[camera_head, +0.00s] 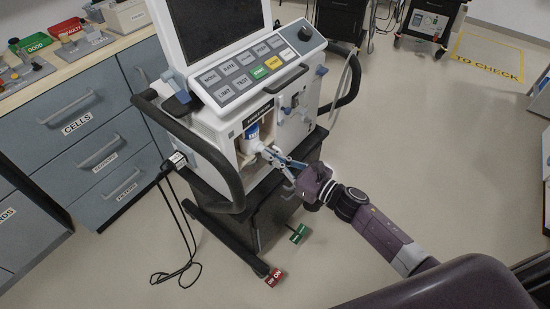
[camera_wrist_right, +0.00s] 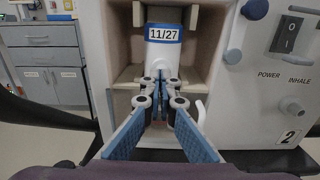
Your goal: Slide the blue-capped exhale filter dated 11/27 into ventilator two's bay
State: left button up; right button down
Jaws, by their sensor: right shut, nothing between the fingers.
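The filter (camera_wrist_right: 165,54) is white with a blue band labelled 11/27. It stands upright inside the open bay (camera_wrist_right: 207,50) of the ventilator marked 2, and also shows in the head view (camera_head: 251,131). The ventilator (camera_head: 225,120) stands at the middle of the head view. My right gripper (camera_head: 267,151) is at the bay's mouth, its fingertips (camera_wrist_right: 160,84) together and empty, in front of the filter's lower part. Whether they touch the filter I cannot tell. The filter's underside is hidden behind the fingers. My left gripper is not in view.
A power switch (camera_wrist_right: 289,35) and an inhale port (camera_wrist_right: 292,106) are on the panel right of the bay. A black handle bar (camera_head: 215,165) runs left of it. Grey drawers (camera_head: 95,130) stand at left. The floor (camera_head: 400,150) at right is clear.

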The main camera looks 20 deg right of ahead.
jog(key=v, duration=0.8)
jog(key=s+d+f+m+g+h+p, duration=0.1)
jog(key=d+f+m+h, duration=0.2)
jog(key=f+m, duration=0.45)
jog(key=s+d+f+m+h+p, duration=0.1)
jog(key=s+d+f+m+h, duration=0.15)
jog(key=f+m, duration=0.45)
jog(key=s+d+f+m+g+h, duration=0.2)
jog(key=s+f+m, duration=0.3)
jog(key=f, duration=0.4)
jog(key=s+d+f+m+g+h, duration=0.1)
jog(key=s+f+m+g+h, duration=0.1)
jog(key=s+f+m, duration=0.45)
jog(key=s+a+f+m+g, duration=0.2)
jog(key=s+f+m+g, duration=0.2)
jog(key=s, duration=1.1)
jog(key=s+a+f+m+g, duration=0.3)
jog(key=s+f+m+g, duration=0.1)
jog(key=s+f+m, duration=0.6)
jog(key=s+f+h, duration=0.1)
jog(key=s+f, duration=0.2)
jog(key=s, duration=0.2)
jog(key=shift+f+g, duration=0.4)
